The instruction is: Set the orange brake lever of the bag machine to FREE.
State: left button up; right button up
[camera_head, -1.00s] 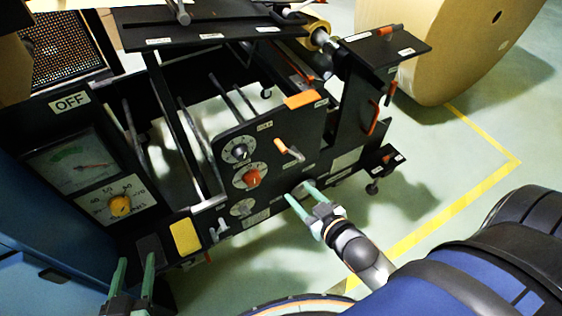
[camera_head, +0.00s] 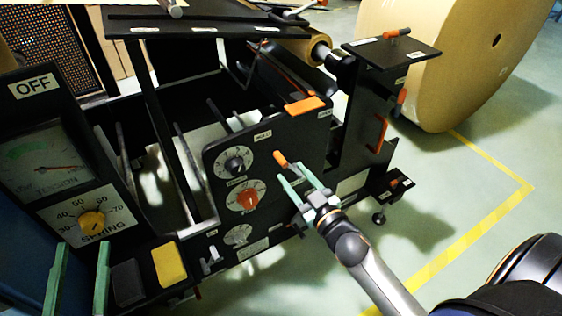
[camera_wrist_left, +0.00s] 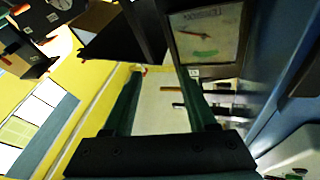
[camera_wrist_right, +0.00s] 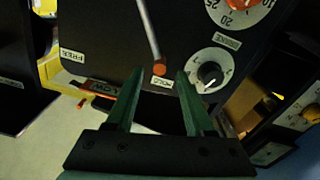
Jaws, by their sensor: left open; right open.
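The bag machine's dark side panel (camera_head: 222,150) carries the orange brake lever (camera_head: 280,158). In the right wrist view the lever is a grey rod with an orange tip (camera_wrist_right: 160,68), pointing at the HOLD label (camera_wrist_right: 160,103). The FREE label (camera_wrist_right: 72,55) is off to the left there. My right gripper (camera_head: 291,170) is open just below the lever's tip in the head view. In its wrist view the tip lies between the fingertips; contact is not clear. My left gripper (camera_head: 82,243) is open and empty before the tension gauge, far from the lever.
A red-orange dial (camera_head: 245,198) and a white-scaled dial (camera_head: 234,163) sit left of the lever. An orange block (camera_head: 305,104) tops the panel. A yellow pad (camera_head: 169,264) lies at lower left. A big kraft roll (camera_head: 430,70) stands behind. The right floor is clear.

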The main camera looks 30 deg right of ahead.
aim_at(281, 162)
jog(key=w, duration=0.5)
jog(key=shift+w+a+b, duration=0.1)
jog(key=shift+w+b, duration=0.1)
jog(key=shift+b, duration=0.2)
jog(key=shift+w, duration=0.65)
pick_arm(q)
notch_tip(281, 162, up, 6)
jog(key=s+m+t+h, duration=0.2)
jog(key=h, duration=0.1)
jog(key=shift+s+d, duration=0.2)
jog(key=shift+d, duration=0.1)
pick_arm(e)
grip_shut()
jog(key=shift+a, duration=0.1)
